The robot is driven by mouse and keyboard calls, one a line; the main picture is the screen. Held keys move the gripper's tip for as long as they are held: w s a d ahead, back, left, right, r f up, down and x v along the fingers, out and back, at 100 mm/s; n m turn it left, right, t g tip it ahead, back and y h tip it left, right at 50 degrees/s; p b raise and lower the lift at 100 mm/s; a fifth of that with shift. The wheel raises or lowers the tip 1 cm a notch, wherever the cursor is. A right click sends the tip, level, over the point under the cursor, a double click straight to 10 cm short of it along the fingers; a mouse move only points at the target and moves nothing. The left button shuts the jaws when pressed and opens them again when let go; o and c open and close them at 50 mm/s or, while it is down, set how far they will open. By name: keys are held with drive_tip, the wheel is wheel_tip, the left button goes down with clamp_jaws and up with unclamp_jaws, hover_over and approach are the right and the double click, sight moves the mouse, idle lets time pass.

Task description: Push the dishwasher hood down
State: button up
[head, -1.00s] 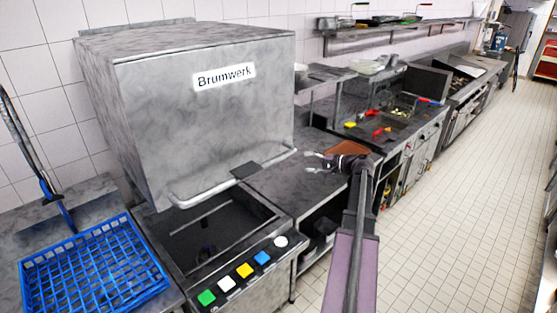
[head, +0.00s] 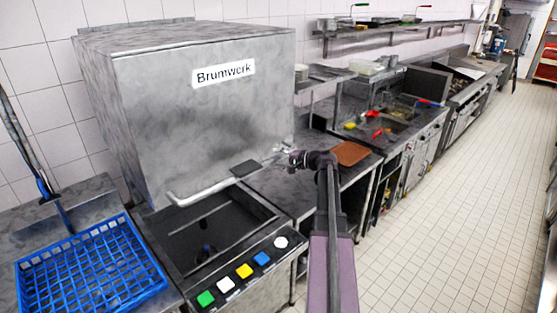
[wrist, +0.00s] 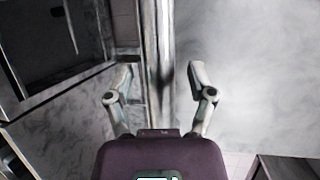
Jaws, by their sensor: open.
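The dishwasher hood (head: 215,120), a large grey metal box with a "Brumwerk" label, stands raised over the open wash basin (head: 205,235). A pale handle bar (head: 205,190) runs along its lower front edge, with a black pad (head: 244,168) near its right part. My gripper (head: 280,153) is at the right end of the handle, with its fingers pointing left toward it. In the wrist view my gripper (wrist: 160,72) is open, and a bright vertical bar (wrist: 158,50), which looks like the handle, lies between the spread fingers. I cannot tell whether they touch it.
A blue rack (head: 90,270) sits on the left counter. Coloured buttons (head: 243,271) line the basin's front panel. A brown board (head: 350,153) lies on the counter to the right, with fryers (head: 385,125) beyond. The tiled floor (head: 450,210) at right is clear.

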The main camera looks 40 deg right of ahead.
drive_tip(key=shift+w+a, duration=0.2)
drive_tip(key=shift+w, duration=0.2)
